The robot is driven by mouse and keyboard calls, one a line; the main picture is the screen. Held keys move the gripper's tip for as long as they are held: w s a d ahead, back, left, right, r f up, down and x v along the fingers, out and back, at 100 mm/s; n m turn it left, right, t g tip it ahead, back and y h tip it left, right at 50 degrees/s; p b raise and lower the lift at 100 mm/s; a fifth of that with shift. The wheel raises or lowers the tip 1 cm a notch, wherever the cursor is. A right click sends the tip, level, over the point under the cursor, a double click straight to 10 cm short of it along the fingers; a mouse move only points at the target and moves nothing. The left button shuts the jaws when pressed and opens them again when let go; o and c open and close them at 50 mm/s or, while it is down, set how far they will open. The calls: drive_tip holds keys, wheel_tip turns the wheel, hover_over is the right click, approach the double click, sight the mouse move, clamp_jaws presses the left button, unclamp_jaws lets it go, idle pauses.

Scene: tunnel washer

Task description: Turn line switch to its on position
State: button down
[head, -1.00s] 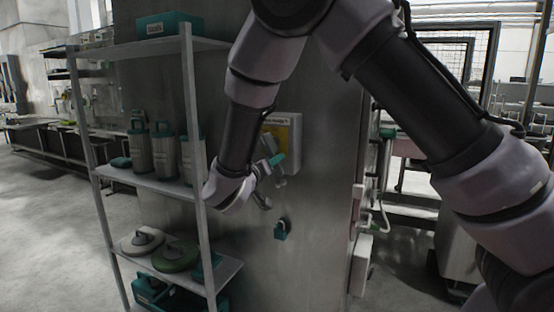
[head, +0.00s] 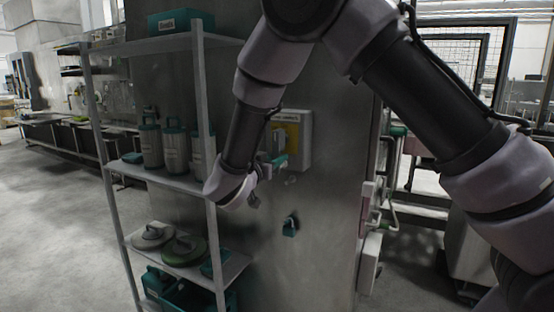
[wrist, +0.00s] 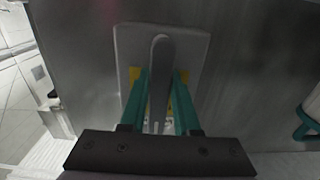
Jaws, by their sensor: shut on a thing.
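The line switch (head: 306,135) is a pale box with a yellow face, mounted on the grey column. In the wrist view its plate (wrist: 196,45) fills the upper middle, with a grey lever handle (wrist: 161,60) standing up in front of it. My gripper (wrist: 160,80) has its two teal fingers on either side of the handle, shut on it. In the head view my gripper (head: 276,158) is at the lower left part of the switch, and my wrist partly covers it. The handle is hard to make out there.
A metal shelf rack (head: 203,100) with canisters (head: 174,150) stands just left of my arm. White boxes (head: 370,262) are at the column's right edge. The floor at left is clear.

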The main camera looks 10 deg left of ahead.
drive_tip(key=c, duration=0.6)
unclamp_jaws()
drive_tip(key=shift+c, duration=0.2)
drive_tip(key=shift+s, duration=0.1)
drive_tip(key=v, duration=1)
drive_tip(key=shift+s, duration=0.3)
drive_tip(key=shift+a, duration=0.2)
